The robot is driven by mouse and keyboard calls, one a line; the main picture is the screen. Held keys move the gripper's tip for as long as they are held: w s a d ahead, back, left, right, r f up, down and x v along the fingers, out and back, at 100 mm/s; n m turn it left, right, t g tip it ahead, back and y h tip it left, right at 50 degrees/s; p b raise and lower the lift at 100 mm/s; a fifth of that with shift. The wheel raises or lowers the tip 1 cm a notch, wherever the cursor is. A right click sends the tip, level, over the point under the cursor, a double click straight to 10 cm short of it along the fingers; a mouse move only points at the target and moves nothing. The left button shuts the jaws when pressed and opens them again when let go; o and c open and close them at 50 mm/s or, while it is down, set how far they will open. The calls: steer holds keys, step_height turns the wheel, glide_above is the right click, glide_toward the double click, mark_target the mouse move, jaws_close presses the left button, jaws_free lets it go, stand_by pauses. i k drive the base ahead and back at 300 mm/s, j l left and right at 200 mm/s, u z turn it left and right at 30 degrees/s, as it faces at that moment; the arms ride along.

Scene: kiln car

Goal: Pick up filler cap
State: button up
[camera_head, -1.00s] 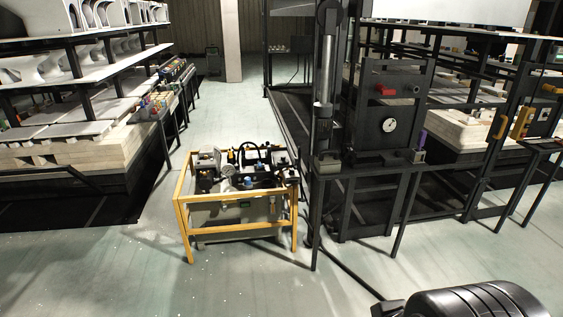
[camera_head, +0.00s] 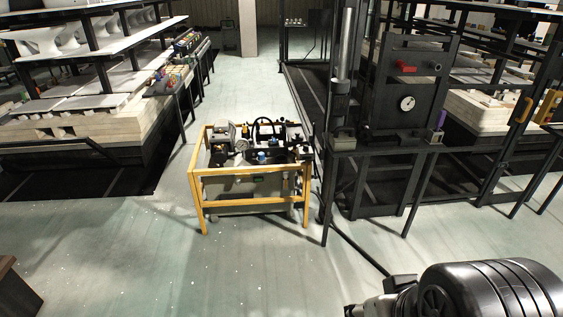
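A hydraulic power unit in a yellow frame (camera_head: 254,203) stands on the floor near the middle of the head view. A small blue cap-like part (camera_head: 261,157) sits on its top among black fittings, a gauge and hoses. I cannot tell for sure whether this is the filler cap, as the parts are small. A black ribbed part of my arm shows at the lower right. My gripper's fingertips are not in view, well away from the unit in the picture.
A black press-like stand with a gauge (camera_head: 407,103) and red handle is close to the unit's right. A loaded kiln car (camera_head: 75,138) stands at left, with a side rack of coloured items (camera_head: 172,84). A brown box (camera_head: 17,288) is at lower left. Floor in front is clear.

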mark_target(297, 136)
steer(key=i+u, duration=0.25)
steer(key=i, duration=3.8)
steer(key=j, duration=0.1)
